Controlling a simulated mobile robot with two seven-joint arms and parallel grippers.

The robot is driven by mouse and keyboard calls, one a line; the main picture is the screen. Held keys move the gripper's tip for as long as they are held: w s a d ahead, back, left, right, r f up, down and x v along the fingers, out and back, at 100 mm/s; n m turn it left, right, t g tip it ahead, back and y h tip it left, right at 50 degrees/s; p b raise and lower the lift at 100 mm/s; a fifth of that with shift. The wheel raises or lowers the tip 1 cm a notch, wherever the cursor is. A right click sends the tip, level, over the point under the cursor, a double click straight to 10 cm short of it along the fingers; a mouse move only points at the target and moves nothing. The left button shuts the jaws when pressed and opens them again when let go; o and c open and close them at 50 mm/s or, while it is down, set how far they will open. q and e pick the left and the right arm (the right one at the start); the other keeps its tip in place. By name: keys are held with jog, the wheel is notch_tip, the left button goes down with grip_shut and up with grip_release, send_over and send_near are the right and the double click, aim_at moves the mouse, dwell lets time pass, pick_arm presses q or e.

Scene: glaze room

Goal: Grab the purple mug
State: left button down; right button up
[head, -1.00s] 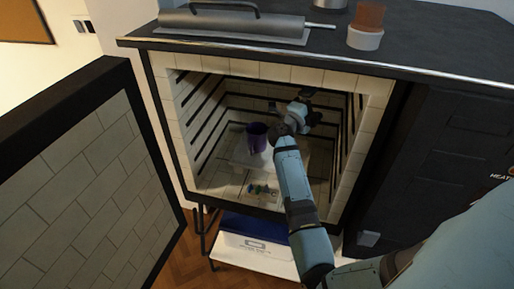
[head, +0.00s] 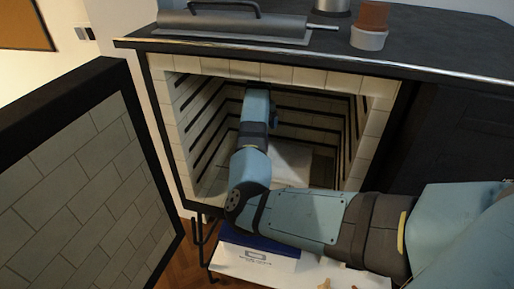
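The purple mug cannot be made out now; my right arm covers the place inside the open kiln (head: 376,130) where it stood. The arm comes in from the right, bends at the kiln mouth and reaches deep inside. My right gripper is hidden behind the arm, so its fingers and any hold on the mug do not show. A small dark blue piece shows beside the arm's far end, and I cannot tell what it is. A pale shelf (head: 292,163) is partly visible inside the kiln. My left gripper is out of view.
The tiled kiln door (head: 75,190) stands open on the left. A grey roller-like tool (head: 235,24) and an orange-brown cup-like object (head: 371,22) on a pale base lie on top. Kiln walls leave little side room.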

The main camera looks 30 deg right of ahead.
jog(key=f, duration=0.4)
jog(key=f+p, duration=0.1)
jog(key=f, duration=0.1)
jog(key=shift+w+d+f, duration=0.1)
jog(key=shift+w+f, duration=0.15)
jog(key=shift+f, duration=0.1)
